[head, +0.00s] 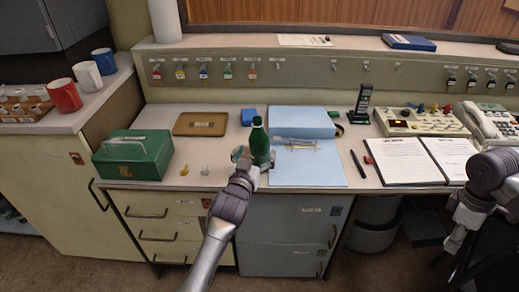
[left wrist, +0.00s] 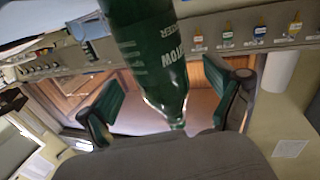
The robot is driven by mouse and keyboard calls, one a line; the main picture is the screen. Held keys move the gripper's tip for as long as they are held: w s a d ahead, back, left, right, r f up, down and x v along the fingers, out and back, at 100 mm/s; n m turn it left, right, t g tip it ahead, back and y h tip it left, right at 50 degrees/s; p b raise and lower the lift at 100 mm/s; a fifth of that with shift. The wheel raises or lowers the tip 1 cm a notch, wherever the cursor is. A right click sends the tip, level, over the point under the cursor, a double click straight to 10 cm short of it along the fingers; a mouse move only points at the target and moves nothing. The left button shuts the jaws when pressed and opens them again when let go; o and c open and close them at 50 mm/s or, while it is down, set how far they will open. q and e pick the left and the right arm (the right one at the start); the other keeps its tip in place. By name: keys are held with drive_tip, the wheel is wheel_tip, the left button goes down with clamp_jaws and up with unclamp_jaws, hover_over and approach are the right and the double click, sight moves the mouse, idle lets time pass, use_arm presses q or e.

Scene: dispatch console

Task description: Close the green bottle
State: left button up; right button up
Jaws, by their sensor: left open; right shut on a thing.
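The green bottle (head: 260,144) stands upright near the front of the desk, left of the light blue folder. It fills the upper middle of the left wrist view (left wrist: 152,50), upside down there, with white lettering. I cannot tell whether its top is open. My left gripper (head: 252,164) is open, with its fingers apart on either side of the bottle; both fingers (left wrist: 172,108) show in the left wrist view. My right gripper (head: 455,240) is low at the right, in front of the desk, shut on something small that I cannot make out. No separate cap can be made out.
A green cash box (head: 134,155) stands left of the bottle, with two small keys (head: 194,170) between. The blue folder (head: 308,165) and open binder (head: 405,161) lie to the right.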

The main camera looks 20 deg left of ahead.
use_arm(q)
drive_tip(key=w, duration=0.2)
drive_tip(key=shift+w, duration=0.35)
use_arm(e)
drive_tip(key=shift+f, duration=0.1)
use_arm(q)
drive_tip(key=shift+c, duration=0.3)
drive_tip(key=c, duration=1.3)
drive_tip(key=shift+o, duration=0.2)
drive_tip(key=shift+r, duration=0.25)
use_arm(e)
drive_tip(key=shift+r, duration=0.25)
